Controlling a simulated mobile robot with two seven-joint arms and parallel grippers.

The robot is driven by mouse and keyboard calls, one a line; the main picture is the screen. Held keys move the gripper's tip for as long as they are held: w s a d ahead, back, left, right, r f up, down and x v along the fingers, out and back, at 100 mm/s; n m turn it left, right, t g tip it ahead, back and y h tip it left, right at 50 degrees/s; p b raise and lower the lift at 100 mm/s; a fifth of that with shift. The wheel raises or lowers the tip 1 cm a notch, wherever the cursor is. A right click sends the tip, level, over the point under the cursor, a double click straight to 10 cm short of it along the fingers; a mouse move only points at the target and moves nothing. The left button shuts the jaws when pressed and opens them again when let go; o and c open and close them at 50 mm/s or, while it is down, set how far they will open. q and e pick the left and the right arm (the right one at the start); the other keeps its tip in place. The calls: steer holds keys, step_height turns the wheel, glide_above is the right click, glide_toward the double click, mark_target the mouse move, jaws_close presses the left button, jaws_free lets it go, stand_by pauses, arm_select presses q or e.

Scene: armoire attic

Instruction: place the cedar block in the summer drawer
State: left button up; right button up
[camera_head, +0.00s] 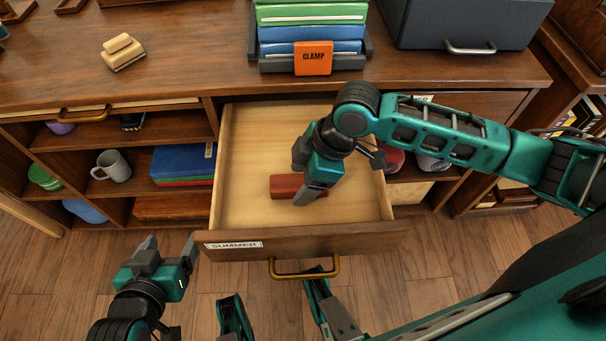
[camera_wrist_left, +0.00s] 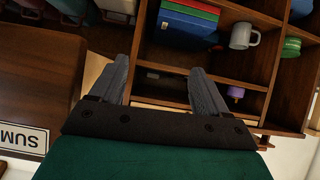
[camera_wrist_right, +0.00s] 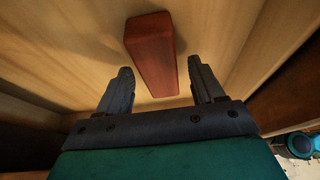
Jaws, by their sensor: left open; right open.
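The reddish-brown cedar block (camera_head: 285,186) lies on the floor of the open summer drawer (camera_head: 240,212), whose front carries a SUMMER label (camera_head: 233,245). My right gripper (camera_head: 306,196) is inside the drawer, just beside the block's right end, and partly covers it. In the right wrist view the block (camera_wrist_right: 151,52) lies beyond the open, empty fingers (camera_wrist_right: 163,88), apart from them as far as I can tell. My left gripper (camera_head: 168,252) is open and empty, left of the drawer front. In the left wrist view its fingers (camera_wrist_left: 160,88) point toward the shelves.
The drawer pull (camera_head: 304,274) faces me. Left shelves hold a grey mug (camera_head: 113,165) and a blue book stack (camera_head: 183,160).

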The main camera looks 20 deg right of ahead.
steer(key=p+v, duration=0.4)
steer(key=v, duration=0.8)
steer(key=shift+r, duration=0.15)
